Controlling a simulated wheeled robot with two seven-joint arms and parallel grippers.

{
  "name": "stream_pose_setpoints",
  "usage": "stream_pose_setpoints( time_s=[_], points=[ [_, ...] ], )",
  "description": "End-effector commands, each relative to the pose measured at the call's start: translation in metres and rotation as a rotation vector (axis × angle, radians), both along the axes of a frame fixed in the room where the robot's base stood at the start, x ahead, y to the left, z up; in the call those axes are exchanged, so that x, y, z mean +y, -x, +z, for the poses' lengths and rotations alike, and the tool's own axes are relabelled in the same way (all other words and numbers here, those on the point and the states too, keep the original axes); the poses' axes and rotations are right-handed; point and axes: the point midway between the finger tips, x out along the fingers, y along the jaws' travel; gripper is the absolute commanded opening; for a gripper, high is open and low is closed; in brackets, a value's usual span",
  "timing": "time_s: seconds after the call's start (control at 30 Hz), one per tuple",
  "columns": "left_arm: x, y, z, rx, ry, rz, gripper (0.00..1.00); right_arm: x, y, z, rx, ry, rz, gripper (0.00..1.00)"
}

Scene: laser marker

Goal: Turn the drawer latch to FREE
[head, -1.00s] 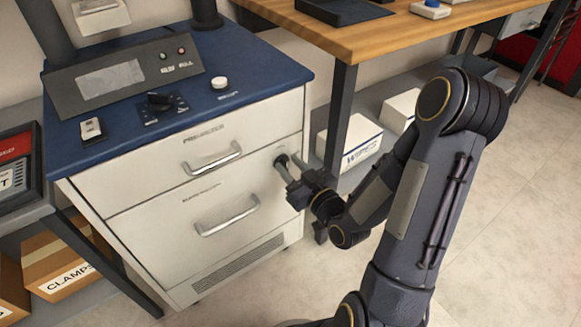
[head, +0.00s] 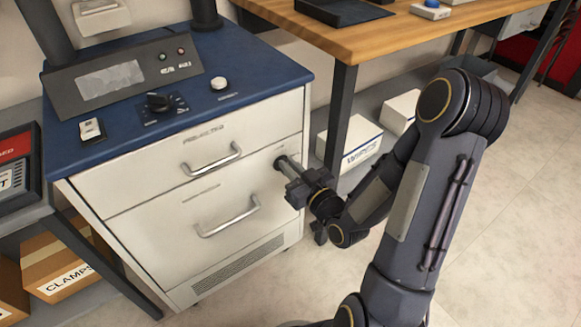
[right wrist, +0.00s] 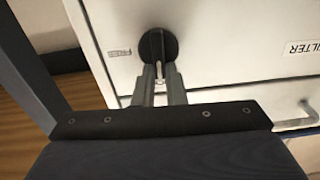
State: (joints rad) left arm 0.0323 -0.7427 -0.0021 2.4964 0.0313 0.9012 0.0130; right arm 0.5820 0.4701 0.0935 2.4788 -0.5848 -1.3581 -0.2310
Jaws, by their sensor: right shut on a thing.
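The drawer latch (right wrist: 158,46) is a dark round disc with a narrow raised grip, on the cabinet's white front. In the right wrist view its grip points along the picture's vertical, and a small printed label (right wrist: 120,53), hard to read, lies to its left. My right gripper (right wrist: 159,74) is shut on the latch's grip, with one finger on each side. In the head view the right gripper (head: 281,163) reaches the right side of the lower drawer (head: 160,235) and mostly hides the latch. My left gripper is not in view.
The upper drawer (head: 140,184) and lower drawer both look shut. A blue top (head: 262,75) carries a control panel (head: 120,80) and knobs. A wooden bench (head: 400,40) stands to the right, with a white box (head: 347,145) beneath it.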

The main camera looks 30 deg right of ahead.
Motion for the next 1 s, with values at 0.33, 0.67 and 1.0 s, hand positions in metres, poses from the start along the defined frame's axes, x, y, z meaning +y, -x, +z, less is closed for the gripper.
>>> stream_pose_setpoints(
  time_s=[0.33, 0.67, 1.0],
  points=[
    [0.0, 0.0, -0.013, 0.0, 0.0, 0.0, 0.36, -0.005, 0.0, -0.002, 0.018, -0.24, 0.0, 0.0],
    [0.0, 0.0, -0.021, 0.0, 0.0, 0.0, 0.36, -0.01, -0.001, -0.005, 0.044, -0.554, -0.001, 0.0],
    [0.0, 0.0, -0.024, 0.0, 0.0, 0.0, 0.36, -0.015, -0.001, -0.008, 0.069, -0.875, -0.001, 0.0]
  ],
)
